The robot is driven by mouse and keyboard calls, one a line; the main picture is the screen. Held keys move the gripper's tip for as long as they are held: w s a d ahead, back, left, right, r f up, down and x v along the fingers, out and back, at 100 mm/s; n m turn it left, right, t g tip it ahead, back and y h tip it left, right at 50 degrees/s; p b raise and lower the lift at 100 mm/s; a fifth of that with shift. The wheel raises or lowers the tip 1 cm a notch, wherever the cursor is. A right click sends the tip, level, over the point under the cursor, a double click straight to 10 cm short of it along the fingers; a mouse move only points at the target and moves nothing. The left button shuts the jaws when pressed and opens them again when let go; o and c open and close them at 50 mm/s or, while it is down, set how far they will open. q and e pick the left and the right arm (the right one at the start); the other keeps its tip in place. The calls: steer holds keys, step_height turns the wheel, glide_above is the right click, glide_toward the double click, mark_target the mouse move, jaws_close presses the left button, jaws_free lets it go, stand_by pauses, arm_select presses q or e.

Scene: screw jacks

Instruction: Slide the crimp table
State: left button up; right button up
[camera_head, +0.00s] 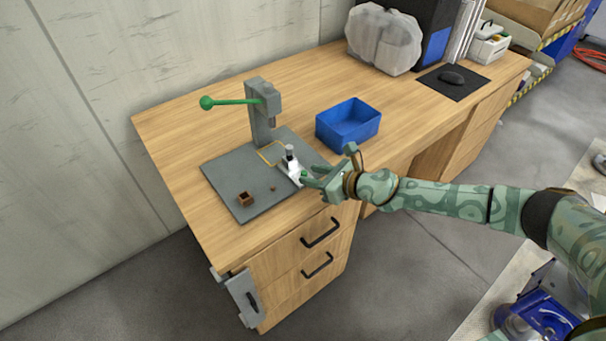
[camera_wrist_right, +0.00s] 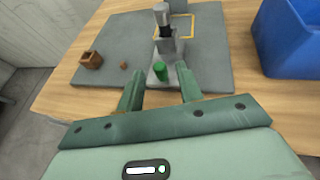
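The crimp table is a small light-grey slide (camera_head: 292,168) at the front of the press on the grey base plate (camera_head: 232,181). It carries an upright grey cylinder with a dark lower part (camera_wrist_right: 164,22). A green knob (camera_wrist_right: 160,71) stands at its near end. My right gripper (camera_head: 313,178) is at this near end. In the right wrist view its two fingers (camera_wrist_right: 159,76) are open, with the knob showing between the tips and a gap on each side. I cannot tell whether the fingers are low enough to surround it. My left gripper is not in view.
The press (camera_head: 262,112) has a green-knobbed lever (camera_head: 207,103) pointing left. A yellow outline (camera_head: 268,150) marks the plate beneath it. A brown open box (camera_head: 245,199) and a small brown piece (camera_head: 273,189) lie front left. A blue bin (camera_head: 348,122) stands to the right.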

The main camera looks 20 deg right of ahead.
mark_target(304, 172)
steer(key=x, duration=0.3)
steer(key=shift+s+f+b, duration=0.1)
steer(key=shift+b, duration=0.25)
steer(key=shift+w+a, duration=0.2)
steer(key=shift+w, duration=0.2)
